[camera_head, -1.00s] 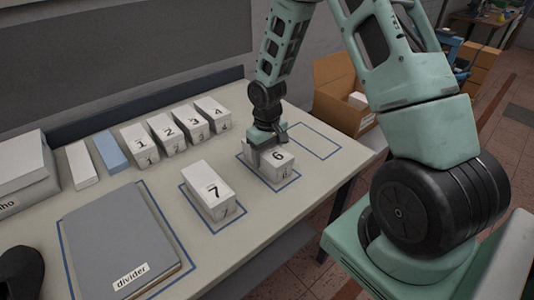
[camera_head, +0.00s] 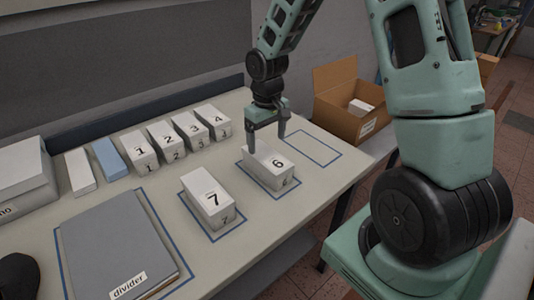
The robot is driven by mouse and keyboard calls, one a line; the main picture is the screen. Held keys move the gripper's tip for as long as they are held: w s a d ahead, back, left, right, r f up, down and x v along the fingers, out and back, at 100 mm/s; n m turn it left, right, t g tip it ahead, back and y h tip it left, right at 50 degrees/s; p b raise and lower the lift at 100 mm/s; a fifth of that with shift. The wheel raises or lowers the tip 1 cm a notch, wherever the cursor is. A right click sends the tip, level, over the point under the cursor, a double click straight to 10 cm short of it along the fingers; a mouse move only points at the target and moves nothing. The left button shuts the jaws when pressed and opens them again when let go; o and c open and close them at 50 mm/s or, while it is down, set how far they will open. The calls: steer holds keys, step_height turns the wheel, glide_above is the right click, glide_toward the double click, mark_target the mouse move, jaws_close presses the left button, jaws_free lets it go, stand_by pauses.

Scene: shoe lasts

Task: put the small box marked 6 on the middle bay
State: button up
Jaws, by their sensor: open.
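The small white box marked 6 (camera_head: 270,170) rests on the table inside a blue outlined bay (camera_head: 294,190), the middle one between the bay of box 7 and an empty bay. My gripper (camera_head: 267,144) is open just above the far end of box 6. One finger shows behind the box's far left edge and the other to its right. The box stays on the table, and I cannot tell whether a finger touches it.
Box 7 (camera_head: 208,196) sits in the bay to the left. An empty outlined bay (camera_head: 313,148) lies to the right. Boxes 1 to 4 (camera_head: 175,140) stand in a row behind. A grey divider folder (camera_head: 115,240) lies front left. A cardboard carton (camera_head: 350,100) stands beyond the table.

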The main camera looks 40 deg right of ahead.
mark_target(267, 156)
step_height(267, 156, up, 3)
steer(key=shift+a+r, duration=0.1)
steer(key=s+a+r+n, duration=0.2)
steer(key=s+a+r, duration=0.15)
steer(key=a, duration=0.65)
steer(key=s+a+r+n, duration=0.1)
steer(key=s+a+n, duration=0.1)
steer(key=s+a, duration=0.5)
steer(key=s+a+r+n, duration=0.2)
steer(key=s+a, duration=0.5)
steer(key=s, duration=0.6)
steer(key=shift+s+a+n+y, duration=0.15)
steer(key=shift+s+n+y, duration=0.2)
steer(key=shift+n, duration=0.35)
